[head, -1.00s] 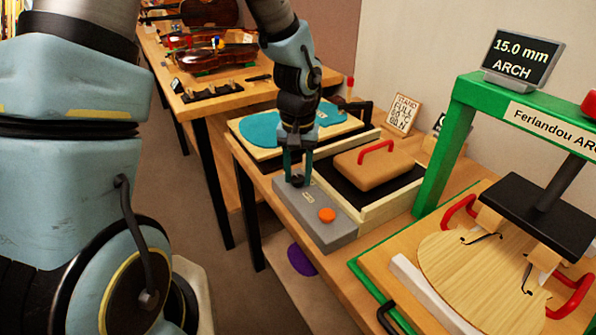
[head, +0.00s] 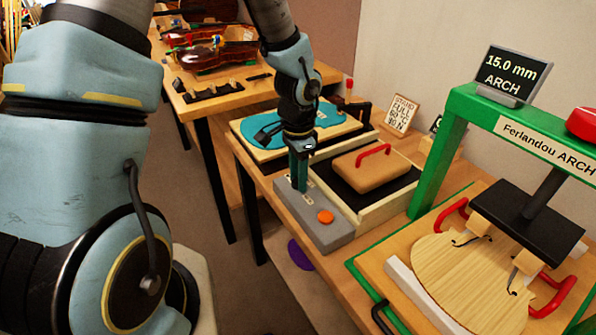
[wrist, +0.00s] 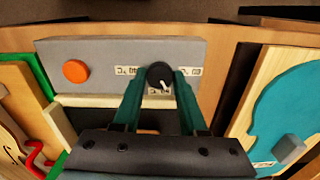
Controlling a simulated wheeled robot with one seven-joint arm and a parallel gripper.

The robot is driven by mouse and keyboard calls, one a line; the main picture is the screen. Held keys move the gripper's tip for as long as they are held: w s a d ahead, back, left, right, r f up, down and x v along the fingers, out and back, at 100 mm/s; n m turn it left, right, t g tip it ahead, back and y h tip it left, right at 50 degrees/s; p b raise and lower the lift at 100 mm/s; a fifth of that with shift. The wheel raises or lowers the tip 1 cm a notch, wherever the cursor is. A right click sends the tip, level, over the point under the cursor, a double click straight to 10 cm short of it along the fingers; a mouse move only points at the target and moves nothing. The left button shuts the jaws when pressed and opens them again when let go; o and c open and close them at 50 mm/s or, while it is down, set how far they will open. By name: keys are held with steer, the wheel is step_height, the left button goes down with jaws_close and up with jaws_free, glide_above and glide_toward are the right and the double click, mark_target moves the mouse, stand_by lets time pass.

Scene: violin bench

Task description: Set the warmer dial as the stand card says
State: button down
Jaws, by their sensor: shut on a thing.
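The warmer dial (wrist: 159,75) is a black round knob with a pale pointer line, on the grey control box (wrist: 110,53). Pale scale labels flank the dial, too small to read fully. My gripper (wrist: 160,84) is shut on the dial, its green fingers on either side of it in the wrist view. In the head view my gripper (head: 299,186) points down onto the grey box (head: 328,233) and hides the dial. The stand card (head: 401,113) leans near the wall; it seems to read "STAND FULL 60 °C 90 N", though the small digits are uncertain.
An orange button (head: 325,217) is on the same box. A tan block with a red handle (head: 370,168) sits on the dark warmer bed behind it. A teal-topped board (head: 262,130) is to the left. A green press (head: 440,160) with a violin plate stands at right.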

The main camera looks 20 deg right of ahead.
steer(key=m+p, duration=0.2)
steer(key=m, duration=0.3)
steer(key=shift+m, duration=0.3)
stand_by(0.4)
steer(key=shift+c, duration=2.2)
jaws_free()
step_height(320, 180, up, 11)
